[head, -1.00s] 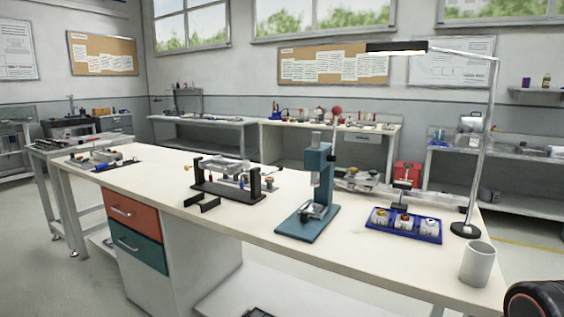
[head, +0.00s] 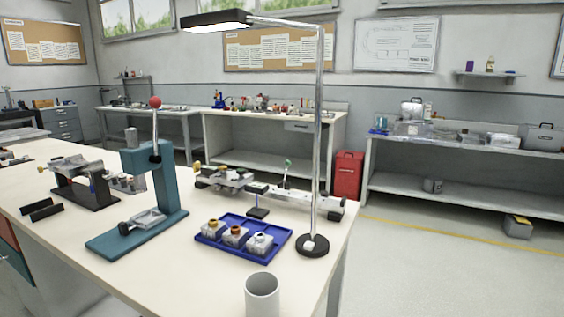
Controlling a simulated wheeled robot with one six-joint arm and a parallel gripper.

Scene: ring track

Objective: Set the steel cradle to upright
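What looks like the steel cradle (head: 70,163) is at the left of the head view, on the bench. It is a pale metal piece carried between the posts of a black stand (head: 92,198). It appears to lie roughly flat, though its exact tilt is hard to tell at this size. My gripper is not in view.
The teal press (head: 166,182) stands right of the cradle. Black brackets (head: 42,209) lie in front of it. A blue tray (head: 212,240) with small jars, a lamp (head: 318,150) and a grey cup (head: 262,296) occupy the bench's right end. Floor (head: 450,270) at right is clear.

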